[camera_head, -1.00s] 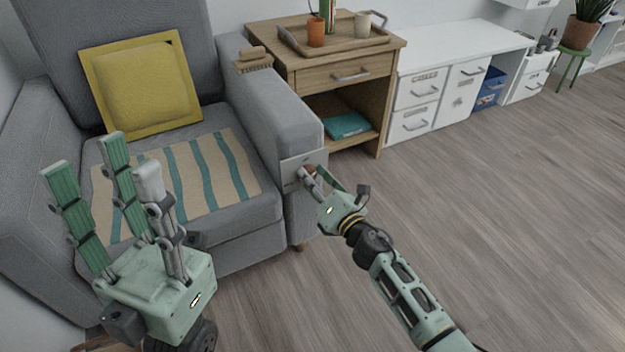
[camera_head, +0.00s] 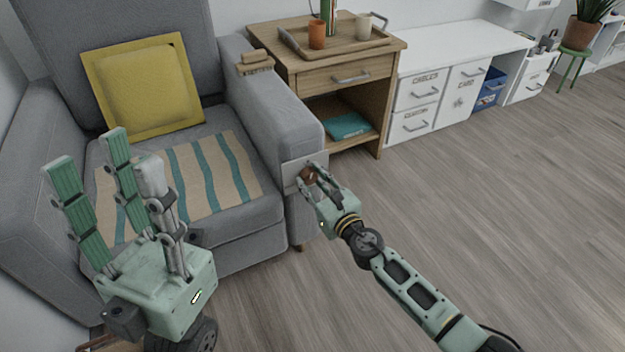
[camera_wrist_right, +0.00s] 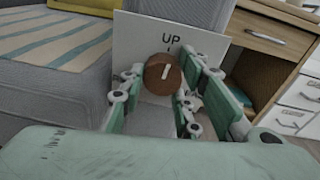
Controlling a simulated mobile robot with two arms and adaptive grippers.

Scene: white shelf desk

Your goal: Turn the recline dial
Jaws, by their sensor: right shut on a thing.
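The recline dial (camera_wrist_right: 163,76) is a round brown knob with a white line, on a pale plate (camera_wrist_right: 132,40) marked "UP" with a small tick below the word. The white line is tilted slightly to the right of upright. In the head view the dial (camera_head: 309,175) sits on the front of the grey armchair's (camera_head: 277,122) right armrest. My right gripper (camera_head: 311,181) is shut on the dial, with fingers on both sides of it in the wrist view (camera_wrist_right: 160,95). My left gripper (camera_head: 108,180) is open and empty, fingers up, in front of the seat.
A yellow cushion (camera_head: 147,84) and a striped cloth (camera_head: 205,172) lie on the armchair. A wooden side table (camera_head: 345,72) with a tray stands right of the armrest, beside white cabinets (camera_head: 440,75). The floor at right is clear.

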